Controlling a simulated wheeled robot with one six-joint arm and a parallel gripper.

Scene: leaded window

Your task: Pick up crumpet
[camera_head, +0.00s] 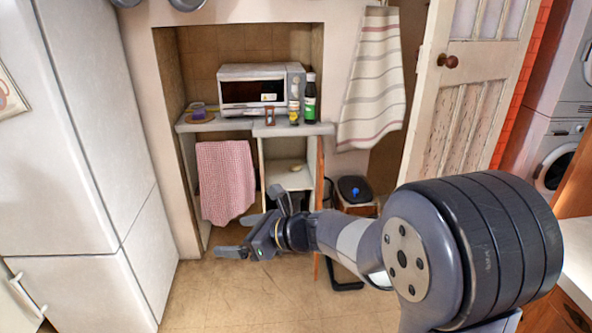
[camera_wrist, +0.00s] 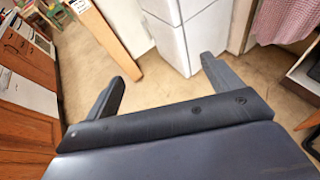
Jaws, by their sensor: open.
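My gripper (camera_head: 252,224) hangs in front of the alcove in the head view, with its two fingers spread wide and nothing between them. In the wrist view, my gripper (camera_wrist: 163,62) is also open and empty above the bare floor. A small pale item (camera_head: 297,168) lies on the shelf of the open cabinet, behind and above my gripper in the head view. It may be the crumpet, but it is too small to tell. No crumpet can be made out in the wrist view.
The counter (camera_head: 232,124) holds a microwave (camera_head: 250,92), a dark bottle (camera_head: 310,98), an hourglass (camera_head: 270,116) and a purple item (camera_head: 198,110). A checked cloth (camera_head: 226,180) hangs left of the open cabinet. A black-lidded bin (camera_head: 355,190) stands right. The floor is mostly clear.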

